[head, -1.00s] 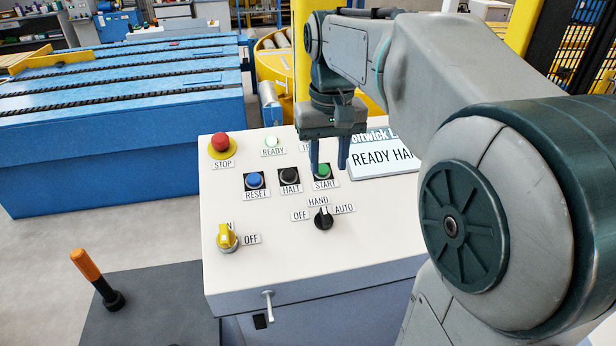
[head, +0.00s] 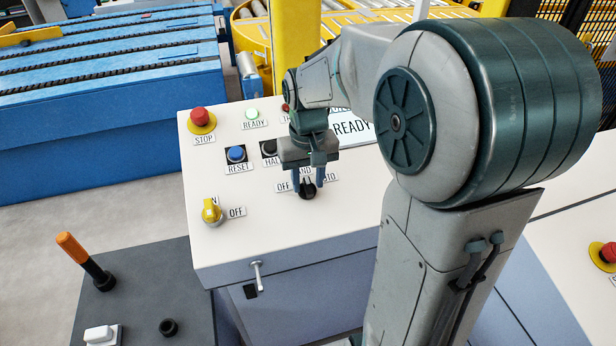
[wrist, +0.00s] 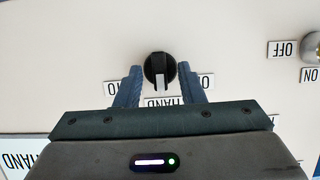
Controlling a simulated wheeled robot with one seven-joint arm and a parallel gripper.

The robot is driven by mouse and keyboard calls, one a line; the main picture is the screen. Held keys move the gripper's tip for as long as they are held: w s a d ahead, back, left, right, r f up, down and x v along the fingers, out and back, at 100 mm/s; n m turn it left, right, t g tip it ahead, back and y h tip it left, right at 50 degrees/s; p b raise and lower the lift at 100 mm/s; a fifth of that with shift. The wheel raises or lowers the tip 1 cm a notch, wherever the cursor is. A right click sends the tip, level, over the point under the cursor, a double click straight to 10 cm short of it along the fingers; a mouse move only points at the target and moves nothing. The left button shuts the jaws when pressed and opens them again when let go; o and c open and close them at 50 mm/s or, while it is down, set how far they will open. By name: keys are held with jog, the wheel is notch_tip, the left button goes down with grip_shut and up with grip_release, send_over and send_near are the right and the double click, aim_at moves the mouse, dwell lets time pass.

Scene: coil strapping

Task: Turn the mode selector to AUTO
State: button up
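The mode selector (head: 308,192) is a black round knob with a white pointer, on the sloping white panel (head: 250,215). In the wrist view the knob (wrist: 158,69) shows between my fingertips, its pointer towards the HAND label (wrist: 172,102). The OFF label (head: 284,187) is on its left in the head view; the AUTO label is partly covered by my finger. My gripper (head: 308,184) is open and points down at the selector. In the wrist view its blue fingers (wrist: 160,73) stand on either side of the knob, with a gap on each side.
A yellow key-like switch (head: 211,211) by ON/OFF labels sits left of the selector. The red STOP button (head: 200,117), blue RESET button (head: 236,154) and black HALT button (head: 269,147) are higher on the panel.

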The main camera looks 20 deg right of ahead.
jog(key=shift+f, duration=0.1)
grip_shut()
dwell(0.3)
jog(key=m+y, duration=0.1)
jog(key=m, duration=0.1)
jog(key=m+y+b, duration=0.1)
jog(key=m, duration=0.2)
jog(key=shift+d+t+b, duration=0.2)
jog(key=shift+t+b, duration=0.1)
jog(key=m+y, duration=0.1)
jog(key=m, duration=0.2)
jog(key=m+t+b, duration=0.1)
jog(key=m, duration=0.2)
jog(key=shift+s+d+y, duration=0.15)
jog(key=shift+y, duration=0.25)
jog(key=shift+t, duration=0.3)
grip_release()
